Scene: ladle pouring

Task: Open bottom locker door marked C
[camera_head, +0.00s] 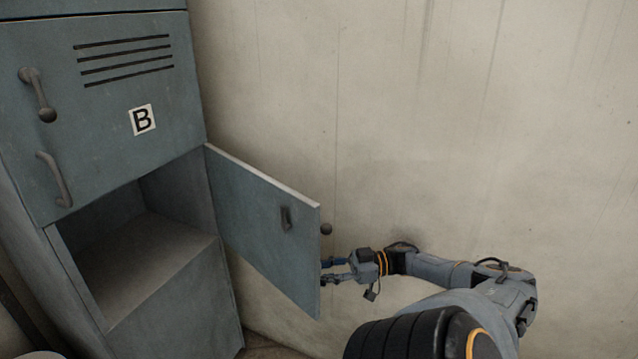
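The bottom locker door (262,222) stands wide open, swung out to the right on its hinge side. I see its inner face, so no letter C shows. A small latch plate (286,218) is on that face, and a round knob (326,229) shows just past its free edge. The compartment behind it (150,262) is open and looks empty. My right gripper (330,271) is at the door's free edge, partly hidden behind the door; its fingers look spread, but I cannot tell whether they touch it. My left gripper is not in view.
The door marked B (110,110) above is closed, with a lever (38,95) and a curved handle (55,180) at its left. A bare wall (430,130) stands behind the open door and my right arm.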

